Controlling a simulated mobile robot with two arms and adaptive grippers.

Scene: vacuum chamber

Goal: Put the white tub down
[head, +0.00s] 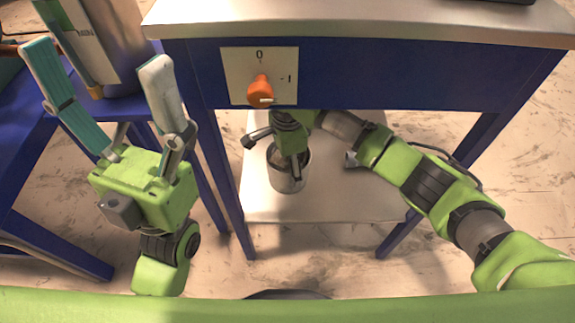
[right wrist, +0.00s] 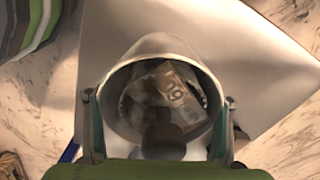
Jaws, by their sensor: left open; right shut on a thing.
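The white tub (head: 287,183) shows in the head view below the blue table, over the pale lower shelf (head: 345,200). It is upright or nearly so; I cannot tell whether its base touches the shelf. My right gripper (head: 289,150) reaches in under the tabletop and is shut on the tub. In the right wrist view the tub (right wrist: 165,45) sits between the two fingers of the gripper (right wrist: 158,120), open end facing the camera. My left gripper (head: 97,70) is open and empty at the left.
An orange knob (head: 261,90) on a panel marked 0 and 1 is on the table's blue front. Blue legs (head: 225,190) flank the shelf. A metal cylinder (head: 112,45) stands on blue furniture at the left. The shelf's right part is mostly clear.

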